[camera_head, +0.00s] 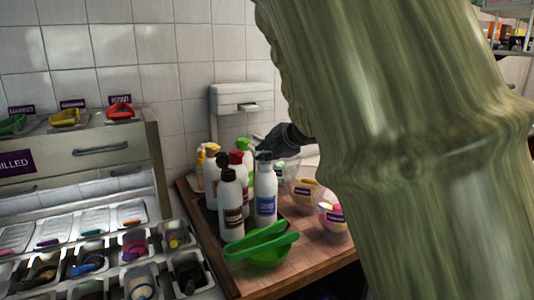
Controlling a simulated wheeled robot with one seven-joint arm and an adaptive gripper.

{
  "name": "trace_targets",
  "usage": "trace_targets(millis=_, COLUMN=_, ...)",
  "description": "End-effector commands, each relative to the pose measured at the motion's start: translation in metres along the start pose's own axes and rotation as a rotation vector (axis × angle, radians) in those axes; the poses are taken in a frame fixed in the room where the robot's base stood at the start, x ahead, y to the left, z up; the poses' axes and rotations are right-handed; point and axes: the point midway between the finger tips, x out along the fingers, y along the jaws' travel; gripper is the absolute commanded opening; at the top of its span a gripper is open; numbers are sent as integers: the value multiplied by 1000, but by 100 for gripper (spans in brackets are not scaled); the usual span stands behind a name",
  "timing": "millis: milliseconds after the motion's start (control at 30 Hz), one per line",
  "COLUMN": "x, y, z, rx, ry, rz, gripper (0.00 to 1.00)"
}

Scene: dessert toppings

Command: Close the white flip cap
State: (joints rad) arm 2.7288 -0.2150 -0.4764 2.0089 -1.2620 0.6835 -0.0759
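Several squeeze bottles stand upright in a cluster on the wooden counter. I cannot clearly make out which one bears a white flip cap; the rear bottles are partly hidden. My dark gripper (281,139) is just above and right of the blue-label bottle's top in the picture. Its fingers are too small and dark to read.
A green bowl-shaped item (263,248) sits at the counter's front (305,262). Clear cups (333,224) stand to the right of the bottles. Topping bins (140,285) fill the lower left. A white wall dispenser (240,101) is behind. The right of the view is largely blocked.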

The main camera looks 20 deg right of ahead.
Motion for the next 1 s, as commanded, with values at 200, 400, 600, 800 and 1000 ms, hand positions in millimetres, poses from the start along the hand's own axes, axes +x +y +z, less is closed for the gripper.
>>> trace_targets(millis=200, x=0, y=-1, z=0, rx=0, ry=0, rz=-1, gripper=36)
trace_targets(millis=400, x=0, y=-1, z=0, rx=1, ry=0, rz=-1, gripper=36)
trace_targets(millis=600, x=-6, y=0, z=0, rx=1, ry=0, rz=1, gripper=36)
trace_targets(millis=800, x=-27, y=1, z=0, rx=1, ry=0, rz=2, gripper=36)
trace_targets(millis=1000, x=-53, y=0, z=0, rx=1, ry=0, rz=1, gripper=36)
